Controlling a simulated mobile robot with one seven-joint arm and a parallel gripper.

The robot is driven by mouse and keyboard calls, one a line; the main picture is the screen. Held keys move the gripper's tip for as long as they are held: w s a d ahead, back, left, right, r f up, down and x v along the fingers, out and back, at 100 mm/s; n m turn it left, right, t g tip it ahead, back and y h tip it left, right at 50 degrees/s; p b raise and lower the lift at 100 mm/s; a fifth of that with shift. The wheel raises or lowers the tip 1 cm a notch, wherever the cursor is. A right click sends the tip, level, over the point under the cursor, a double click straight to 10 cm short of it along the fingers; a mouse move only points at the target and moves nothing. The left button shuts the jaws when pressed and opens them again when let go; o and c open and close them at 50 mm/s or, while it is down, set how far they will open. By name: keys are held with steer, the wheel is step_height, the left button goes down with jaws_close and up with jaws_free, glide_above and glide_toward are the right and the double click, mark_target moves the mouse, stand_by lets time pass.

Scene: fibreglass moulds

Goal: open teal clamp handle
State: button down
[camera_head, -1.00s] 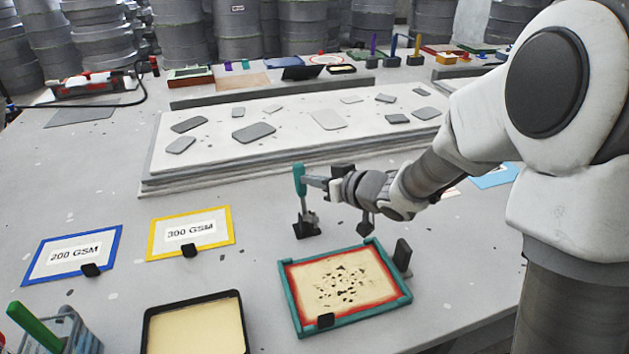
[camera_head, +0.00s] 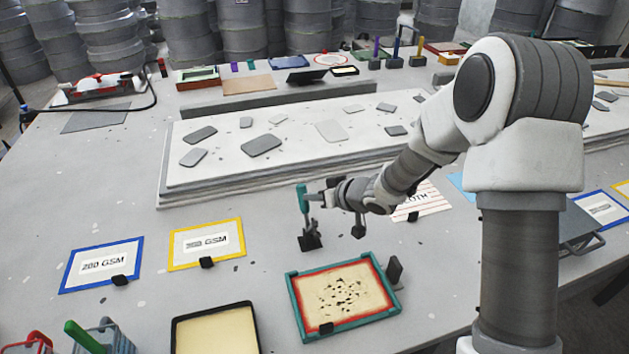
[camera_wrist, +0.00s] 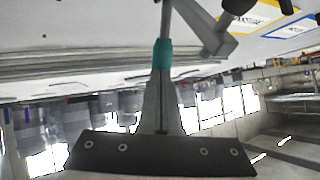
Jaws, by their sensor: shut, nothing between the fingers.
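The teal clamp handle (camera_head: 302,197) stands upright above its dark clamp base (camera_head: 310,241), behind the teal-framed mould. My gripper (camera_head: 315,196) reaches in from the right at the height of the handle, with its tips close against it. The jaws are shut with nothing between them. In the wrist view the teal handle (camera_wrist: 162,54) shows just beyond the fingertips, with its metal bar running upward. I cannot tell if the tips touch it.
The teal-framed tray (camera_head: 342,297) lies in front, with a dark upright block (camera_head: 394,270) at its right corner. A black tray (camera_head: 215,330) is to its left. Yellow (camera_head: 206,243) and blue (camera_head: 101,265) framed cards lie further left. A pale slab (camera_head: 290,138) lies behind.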

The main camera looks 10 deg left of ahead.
steer(key=shift+w+a+f+g+h+p, duration=0.25)
steer(key=shift+w+p, duration=0.35)
steer(key=shift+p, duration=0.8)
steer(key=shift+w+a+f+g+h+p, duration=0.15)
steer(key=shift+w+a+f+p, duration=0.35)
steer(key=shift+p, duration=0.85)
steer(key=shift+w+d+r, duration=0.1)
steer(key=shift+w+d, duration=0.05)
steer(key=shift+r, duration=0.15)
